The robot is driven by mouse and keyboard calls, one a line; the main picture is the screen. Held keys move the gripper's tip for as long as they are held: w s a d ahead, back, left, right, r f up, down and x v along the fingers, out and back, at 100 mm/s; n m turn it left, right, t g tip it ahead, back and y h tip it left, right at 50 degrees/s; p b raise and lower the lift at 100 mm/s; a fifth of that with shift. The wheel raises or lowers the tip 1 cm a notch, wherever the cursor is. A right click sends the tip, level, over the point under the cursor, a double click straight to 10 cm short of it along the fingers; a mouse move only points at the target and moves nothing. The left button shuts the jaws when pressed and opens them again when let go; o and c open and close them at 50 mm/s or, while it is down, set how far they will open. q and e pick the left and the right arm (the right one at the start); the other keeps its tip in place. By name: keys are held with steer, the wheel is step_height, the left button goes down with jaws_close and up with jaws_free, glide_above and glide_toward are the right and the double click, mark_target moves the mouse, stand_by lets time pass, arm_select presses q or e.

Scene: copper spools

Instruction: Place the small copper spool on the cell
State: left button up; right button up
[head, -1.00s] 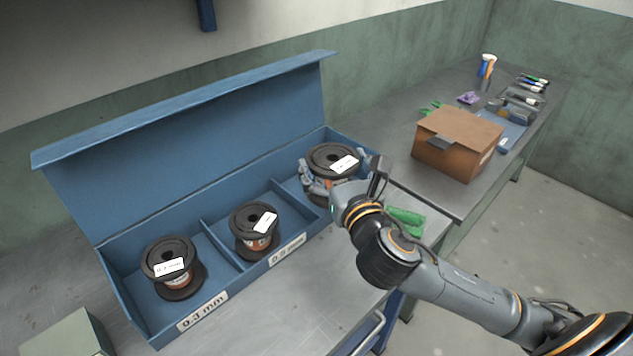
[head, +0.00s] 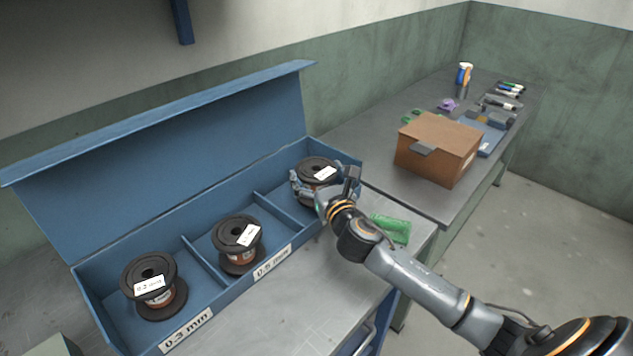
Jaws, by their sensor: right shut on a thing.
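A blue open-lidded box (head: 222,292) with three cells stands on the bench. A copper spool with black flanges (head: 146,273) stands in the left cell, behind the "0.3 mm" label (head: 187,331). Another spool (head: 237,232) stands in the middle cell, behind the "0.5 mm" label (head: 272,263). A third spool (head: 318,167) is at the right cell, with my right gripper (head: 318,188) shut on it. The gripper and arm partly hide this spool, and I cannot tell whether it touches the cell floor. My left gripper is not in view.
The raised lid (head: 160,160) bounds the cells behind.

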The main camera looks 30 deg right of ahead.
steer(key=shift+f, duration=1.05)
steer(key=shift+f, duration=0.15)
steer(key=o, duration=1.5)
steer(key=shift+f, duration=0.1)
steer(key=shift+s, duration=0.1)
steer(key=shift+r, duration=0.25)
steer(key=s, duration=0.3)
steer(key=s+a, duration=0.1)
steer(key=s, duration=0.3)
steer(key=s+b, duration=0.1)
steer(key=s, duration=0.2)
steer(key=shift+s+a+f, duration=0.15)
steer(key=shift+s+a, duration=0.05)
steer(key=shift+a, duration=0.05)
steer(key=shift+s+a, duration=0.1)
steer(key=shift+s, duration=0.65)
